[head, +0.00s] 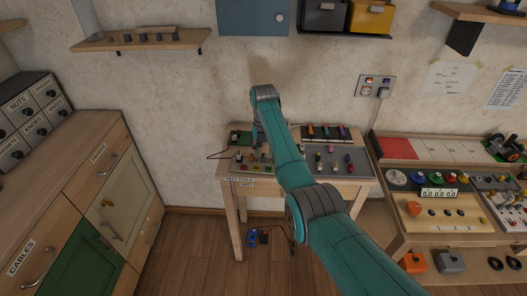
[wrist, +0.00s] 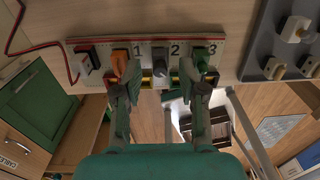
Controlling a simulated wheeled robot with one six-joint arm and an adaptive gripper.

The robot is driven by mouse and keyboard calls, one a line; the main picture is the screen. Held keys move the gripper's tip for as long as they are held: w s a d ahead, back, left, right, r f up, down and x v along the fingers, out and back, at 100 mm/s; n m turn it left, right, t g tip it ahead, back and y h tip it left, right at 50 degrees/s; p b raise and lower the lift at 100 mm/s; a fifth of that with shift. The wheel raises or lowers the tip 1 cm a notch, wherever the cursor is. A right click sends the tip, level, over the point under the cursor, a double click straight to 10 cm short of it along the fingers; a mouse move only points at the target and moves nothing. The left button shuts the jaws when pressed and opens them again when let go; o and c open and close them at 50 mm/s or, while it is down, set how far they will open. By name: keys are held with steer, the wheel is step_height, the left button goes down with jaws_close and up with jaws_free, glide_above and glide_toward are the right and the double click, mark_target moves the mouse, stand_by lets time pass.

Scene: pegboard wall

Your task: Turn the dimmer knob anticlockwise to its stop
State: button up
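I cannot pick out the dimmer knob for certain. A wall plate (head: 375,87) with several small fittings is on the wall right of the small table; its fittings are too small to tell apart. An orange knob (head: 414,208) sits on the wooden panel of the right bench. My gripper (head: 259,143) is over the left part of the small table. In the wrist view my gripper (wrist: 160,84) is open with nothing between its fingers. Its fingertips are near an orange piece (wrist: 121,62) and a green piece (wrist: 201,58) on a strip numbered 1, 2, 3; contact is unclear.
The small table (head: 232,190) holds several coloured parts. A grey board (wrist: 262,45) with cream pieces is right of the strip. A shelf (head: 140,41) and a blue cabinet (head: 250,18) are on the wall. Drawers (head: 95,160) stand left.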

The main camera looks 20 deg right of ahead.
mark_target(264, 154)
step_height(264, 154, up, 12)
stand_by(0.6)
